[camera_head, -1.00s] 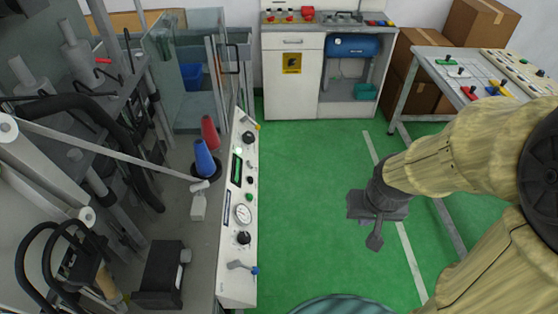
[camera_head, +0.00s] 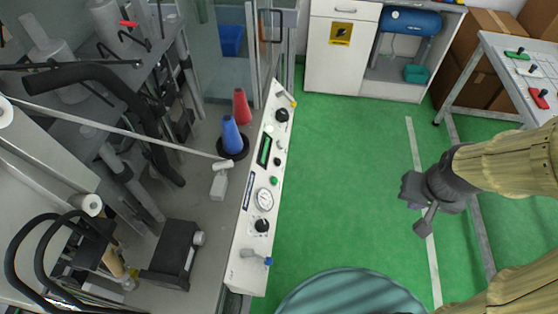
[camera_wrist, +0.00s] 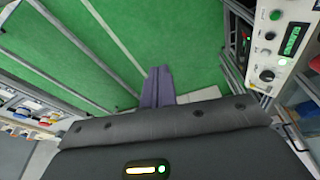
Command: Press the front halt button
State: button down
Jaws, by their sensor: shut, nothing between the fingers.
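The sloped white control panel (camera_head: 246,240) runs along the machine's front edge, left of centre in the head view. It carries a round gauge (camera_head: 264,200), a green button (camera_head: 273,181), black knobs (camera_head: 262,225) and a lever with a blue tip. I cannot make out which control is the front halt button. The panel also shows at the upper right of the wrist view (camera_wrist: 289,56). My gripper (camera_head: 423,226) is over the green floor, right of the panel and well apart from it. Its fingers (camera_wrist: 158,80) are shut together and empty in the wrist view.
A white cabinet (camera_head: 331,60) with a yellow sign is at the back. A table (camera_head: 487,62) stands at the right. Green floor (camera_head: 345,180) lies clear between panel and gripper.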

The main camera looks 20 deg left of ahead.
aim_at(278, 162)
jog(key=w+a+f+n+t+y+b, duration=0.1)
jog(key=w+a+f+n+t+b, duration=0.1)
jog(key=w+a+f+n+b, duration=0.45)
jog(key=w+a+f+n+t+y+b, duration=0.1)
jog(key=w+a+f+n+t+b, duration=0.15)
jog(key=w+f+n, duration=0.55)
jog(key=w+a+f+n+y+b, duration=0.2)
jog(key=a+n, duration=0.4)
jog(key=a, duration=0.4)
jog(key=w+a+f+n+y+b, duration=0.3)
jog(key=a+f+n+y, duration=0.2)
jog(key=a, duration=0.4)
jog(key=shift+w+a+n+t+y+b, duration=0.35)
jog(key=shift+a+y, duration=0.05)
jog(key=shift+y, duration=0.5)
jog(key=s+a+f+b, duration=0.1)
jog(key=a+f+b, duration=0.3)
jog(key=a+f, duration=0.1)
jog(key=shift+s+a+f, duration=0.25)
jog(key=shift+a+f, duration=0.05)
jog(key=shift+a, duration=0.45)
